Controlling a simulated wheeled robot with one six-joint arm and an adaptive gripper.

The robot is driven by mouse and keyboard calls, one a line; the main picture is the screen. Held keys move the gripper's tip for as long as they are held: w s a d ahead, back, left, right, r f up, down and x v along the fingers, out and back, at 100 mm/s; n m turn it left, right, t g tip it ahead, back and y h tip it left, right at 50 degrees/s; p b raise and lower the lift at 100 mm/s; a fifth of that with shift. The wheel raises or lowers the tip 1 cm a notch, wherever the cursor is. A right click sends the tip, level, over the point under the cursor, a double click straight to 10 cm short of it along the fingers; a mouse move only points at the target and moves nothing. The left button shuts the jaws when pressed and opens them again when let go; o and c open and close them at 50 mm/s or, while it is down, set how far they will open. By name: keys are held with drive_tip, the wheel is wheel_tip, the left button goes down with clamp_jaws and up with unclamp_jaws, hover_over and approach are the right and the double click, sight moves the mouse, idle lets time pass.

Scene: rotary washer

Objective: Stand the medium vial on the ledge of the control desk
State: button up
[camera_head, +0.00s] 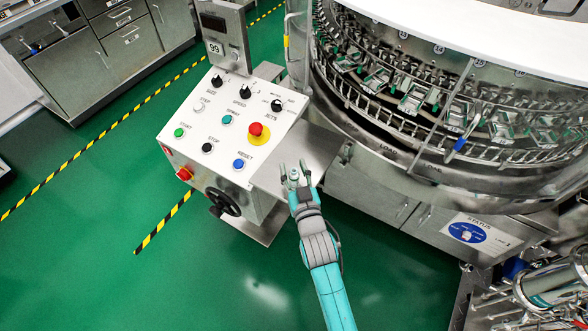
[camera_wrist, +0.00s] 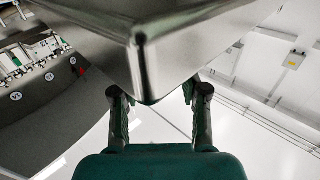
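The ledge (camera_head: 318,150) is a bare steel plate on the right side of the white control desk (camera_head: 225,125). My gripper (camera_head: 293,171) is at the ledge's front part, its fingers pointing toward the ledge and spread apart. A small pale upright thing (camera_head: 294,174), which looks like the vial, shows between the fingers, with gaps on both sides. I cannot tell its size or whether its base touches the ledge. In the wrist view my fingers (camera_wrist: 158,100) are apart, and a steel corner (camera_wrist: 145,60) of the ledge covers the space between them. No vial shows there.
The rotary washer (camera_head: 430,90) stands close on the right of the ledge, with a steel cabinet (camera_head: 370,190) below it. A black handwheel (camera_head: 222,202) juts from the desk's front. Green floor (camera_head: 120,260) lies open at left and in front.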

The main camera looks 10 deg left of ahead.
drive_tip(key=shift+r, duration=0.2)
drive_tip(key=v, duration=1.2)
drive_tip(key=s+d+f+m+h, duration=0.15)
drive_tip(key=s+d+f, duration=0.25)
drive_tip(key=s+d, duration=0.45)
drive_tip(key=s+d+r+m+h, duration=0.1)
drive_tip(key=s+d, duration=0.3)
drive_tip(key=s, duration=0.4)
drive_tip(key=s+d+r+m+g+h, duration=0.1)
drive_tip(key=s+d+r+h, duration=0.2)
drive_tip(key=s+d, duration=0.2)
drive_tip(key=s+d+r+m+h, duration=0.1)
drive_tip(key=s+d, duration=0.4)
drive_tip(key=s, duration=0.6)
drive_tip(key=shift+s+r+g+h, duration=0.3)
drive_tip(key=shift+s+r+h, duration=0.05)
drive_tip(key=shift+r+h, duration=0.2)
drive_tip(key=shift+m, duration=0.25)
